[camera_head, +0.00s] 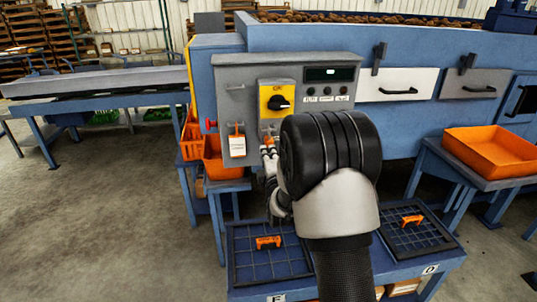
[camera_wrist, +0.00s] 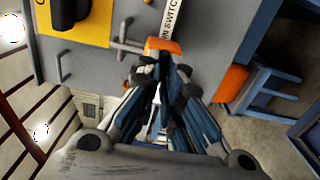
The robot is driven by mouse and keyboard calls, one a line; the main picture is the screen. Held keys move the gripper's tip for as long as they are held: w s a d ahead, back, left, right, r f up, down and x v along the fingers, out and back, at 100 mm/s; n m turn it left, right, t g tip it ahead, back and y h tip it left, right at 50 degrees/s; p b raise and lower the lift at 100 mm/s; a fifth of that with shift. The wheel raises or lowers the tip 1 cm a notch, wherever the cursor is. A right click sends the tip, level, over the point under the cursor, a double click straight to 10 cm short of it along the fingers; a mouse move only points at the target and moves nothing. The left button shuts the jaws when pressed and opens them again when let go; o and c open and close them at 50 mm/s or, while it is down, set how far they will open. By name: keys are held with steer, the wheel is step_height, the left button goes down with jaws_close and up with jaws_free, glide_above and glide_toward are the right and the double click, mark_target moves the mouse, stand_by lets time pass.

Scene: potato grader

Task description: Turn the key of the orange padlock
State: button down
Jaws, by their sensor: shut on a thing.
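The orange padlock (camera_wrist: 163,47) is at the grey control panel, just beyond my fingertips in the wrist view. It shows only as a small orange patch below the yellow switch plate in the head view (camera_head: 268,140). My gripper (camera_wrist: 163,63) is shut at the near face of the padlock, its fingertips close together. The key is hidden between the fingertips, so its angle cannot be told. In the head view my gripper (camera_head: 268,152) is in front of the panel, partly covered by my wrist.
The yellow plate with a black rotary knob (camera_head: 278,103) is just above. An orange-topped white tag (camera_head: 237,145) hangs to the left. Orange bins (camera_head: 222,162) stand below left. Below is a blue table with two dark grid trays (camera_head: 245,278), each holding an orange piece.

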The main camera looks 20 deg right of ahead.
steer(key=c, duration=1.7)
jaws_free()
steer(key=v, duration=1.2)
